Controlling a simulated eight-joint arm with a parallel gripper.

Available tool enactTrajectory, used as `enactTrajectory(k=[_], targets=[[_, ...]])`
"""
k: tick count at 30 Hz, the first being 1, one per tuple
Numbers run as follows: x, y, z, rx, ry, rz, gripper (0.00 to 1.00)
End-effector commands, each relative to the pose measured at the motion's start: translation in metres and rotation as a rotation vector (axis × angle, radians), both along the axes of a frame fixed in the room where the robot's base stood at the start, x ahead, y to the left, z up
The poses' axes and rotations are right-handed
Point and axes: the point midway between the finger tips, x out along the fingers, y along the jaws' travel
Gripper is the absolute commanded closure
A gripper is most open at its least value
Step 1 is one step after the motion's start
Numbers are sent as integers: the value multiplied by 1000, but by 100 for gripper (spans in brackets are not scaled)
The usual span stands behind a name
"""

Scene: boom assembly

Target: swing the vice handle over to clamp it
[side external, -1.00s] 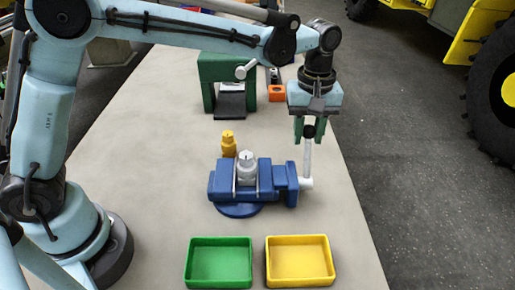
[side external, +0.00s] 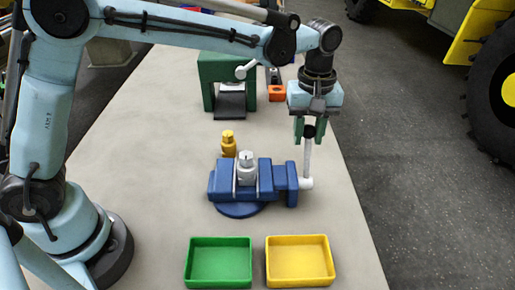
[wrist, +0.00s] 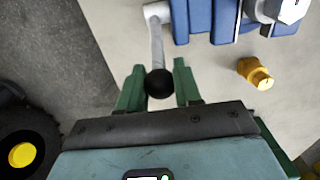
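The blue vice (side external: 228,188) stands on the table, with a pale metal workpiece (side external: 246,168) between its jaws. The vice handle (side external: 307,160) is a pale bar that rises upright from a white hub at the vice's right end and ends in a black knob. My gripper (side external: 308,131) points down over the handle. Its green fingers are closed around the black knob, one on each side. In the wrist view the knob (wrist: 159,83) fills the gap between the fingers, and the bar runs away to the hub.
A brass-coloured piece (side external: 228,143) stands behind the vice. A green tray (side external: 219,284) and a yellow tray (side external: 300,283) lie in front. A green machine frame (side external: 207,80) and an orange block (side external: 277,93) stand farther back. The table's right edge is close by the handle.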

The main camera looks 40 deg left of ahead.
Motion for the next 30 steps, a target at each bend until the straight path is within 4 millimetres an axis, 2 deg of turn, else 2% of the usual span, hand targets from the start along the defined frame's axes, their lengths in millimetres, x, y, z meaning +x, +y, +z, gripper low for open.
enactTrajectory(k=[18, 30], targets=[[16, 16, -13, 1, -1, 1, 82], [17, 17, -14, 2, -2, 1, 82]])
